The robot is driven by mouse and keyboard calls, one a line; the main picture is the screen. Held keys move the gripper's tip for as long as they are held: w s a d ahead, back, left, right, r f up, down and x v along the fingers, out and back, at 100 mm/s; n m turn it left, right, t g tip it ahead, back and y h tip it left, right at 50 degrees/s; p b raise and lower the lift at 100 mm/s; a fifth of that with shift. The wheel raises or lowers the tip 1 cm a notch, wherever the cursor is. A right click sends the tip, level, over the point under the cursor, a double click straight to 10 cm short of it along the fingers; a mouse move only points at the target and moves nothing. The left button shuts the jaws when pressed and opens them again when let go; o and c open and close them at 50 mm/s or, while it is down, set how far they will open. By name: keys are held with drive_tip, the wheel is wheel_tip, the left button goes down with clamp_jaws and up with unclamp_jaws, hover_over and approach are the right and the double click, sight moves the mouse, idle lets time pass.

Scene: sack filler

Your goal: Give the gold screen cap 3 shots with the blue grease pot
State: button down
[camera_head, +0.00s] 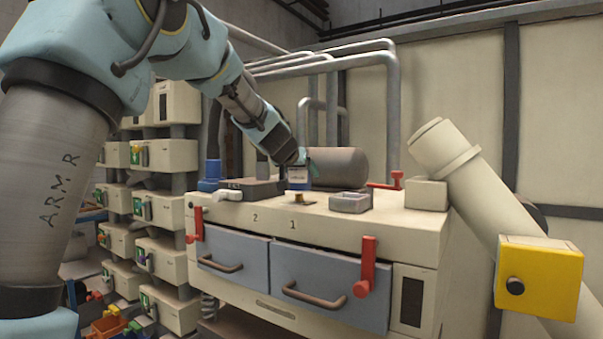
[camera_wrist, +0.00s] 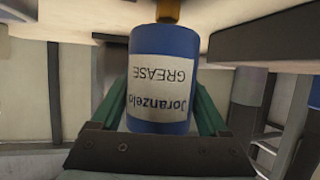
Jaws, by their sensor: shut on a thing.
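The blue grease pot (camera_wrist: 160,75) has a white label reading GREASE, upside down in the wrist view. My gripper (camera_wrist: 160,120) is shut on it, a green finger on each side. In the head view the pot (camera_head: 298,176) hangs from my gripper (camera_head: 299,160) over the top of the cream machine. The gold screen cap (camera_head: 299,198) is small and sits on the machine top, just below the pot in that view. A gold piece (camera_wrist: 168,10) meets the pot's end at the top of the wrist view. I cannot tell whether pot and cap touch.
The machine top (camera_head: 320,215) also holds a grey open tray (camera_head: 350,202), a dark flat block (camera_head: 252,188) and a grey cylinder (camera_head: 338,167). Red levers (camera_head: 366,265) and two blue drawers (camera_head: 330,284) are on its front. A yellow box (camera_head: 540,277) is at the right.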

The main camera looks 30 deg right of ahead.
drive_tip(key=shift+f+b, duration=0.75)
idle(1.3)
drive_tip(key=shift+r+p, duration=0.7)
drive_tip(key=shift+r, duration=0.1)
drive_tip(key=shift+f+b, duration=0.95)
drive_tip(key=shift+b, duration=0.05)
idle(0.7)
drive_tip(key=shift+r, duration=0.1)
drive_tip(key=shift+r+p, duration=0.85)
drive_tip(key=shift+p, duration=0.05)
wheel_tip(320, 180, up, 5)
drive_tip(key=p, duration=0.4)
drive_tip(key=shift+r+p, duration=0.1)
drive_tip(key=shift+p, duration=0.3)
